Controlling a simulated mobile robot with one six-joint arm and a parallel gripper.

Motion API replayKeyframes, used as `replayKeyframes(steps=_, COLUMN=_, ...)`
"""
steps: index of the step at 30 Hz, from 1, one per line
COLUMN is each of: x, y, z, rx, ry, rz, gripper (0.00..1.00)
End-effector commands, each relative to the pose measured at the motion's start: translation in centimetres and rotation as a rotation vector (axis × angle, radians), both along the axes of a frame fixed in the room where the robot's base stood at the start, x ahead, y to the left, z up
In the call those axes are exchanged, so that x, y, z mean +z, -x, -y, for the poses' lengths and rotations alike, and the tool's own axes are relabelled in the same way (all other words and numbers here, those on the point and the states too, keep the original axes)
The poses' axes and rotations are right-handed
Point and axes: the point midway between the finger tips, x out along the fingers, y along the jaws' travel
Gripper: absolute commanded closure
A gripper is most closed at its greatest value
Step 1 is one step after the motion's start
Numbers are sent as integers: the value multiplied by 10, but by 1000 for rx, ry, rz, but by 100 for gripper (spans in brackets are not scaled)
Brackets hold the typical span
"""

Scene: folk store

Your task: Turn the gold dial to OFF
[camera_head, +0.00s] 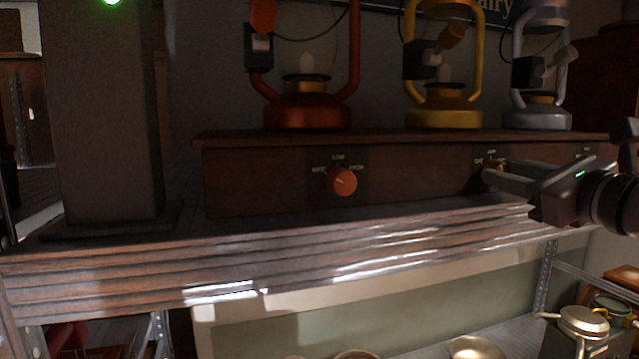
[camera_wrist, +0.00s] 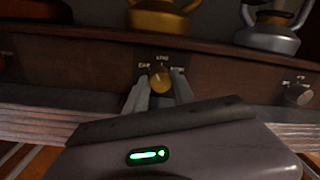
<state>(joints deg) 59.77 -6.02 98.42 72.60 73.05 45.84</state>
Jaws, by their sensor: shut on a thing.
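The gold dial (camera_wrist: 159,80) is on the front of the wooden box (camera_wrist: 100,58), below the gold lantern, in the wrist view. Small labels surround it on a dark plate; the lettering is too small and blurred to read surely. My gripper (camera_wrist: 160,88) has one finger on each side of the dial and is shut on it. In the head view my gripper (camera_head: 491,172) reaches in from the right and mostly hides the dial. The gold lantern (camera_head: 443,112) stands on the box directly above.
An orange dial (camera_head: 342,181) is to the left, under the orange-red lantern (camera_head: 307,112). A silver dial (camera_wrist: 299,94) is to the right, under the silver lantern (camera_head: 537,116). The wooden shelf (camera_head: 230,262) in front of the box is clear. A grey post (camera_head: 100,120) stands at left.

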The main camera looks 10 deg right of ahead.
Motion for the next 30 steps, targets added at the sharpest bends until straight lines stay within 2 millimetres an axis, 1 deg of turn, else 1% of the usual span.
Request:
replayKeyframes(steps=1, x=-6, y=0, z=0, rx=0, ry=40, rz=3, gripper=100)
replayKeyframes(steps=9, x=-5, y=0, z=0, rx=-1, ry=264, rz=20, gripper=100)
replayKeyframes(steps=15, x=-4, y=0, z=0, rx=0, ry=387, rz=29, gripper=100)
replayKeyframes(steps=21, x=-3, y=0, z=0, rx=0, ry=466, rz=35, gripper=100)
replayKeyframes(steps=30, x=-2, y=0, z=0, rx=0, ry=509, rz=38, gripper=100)
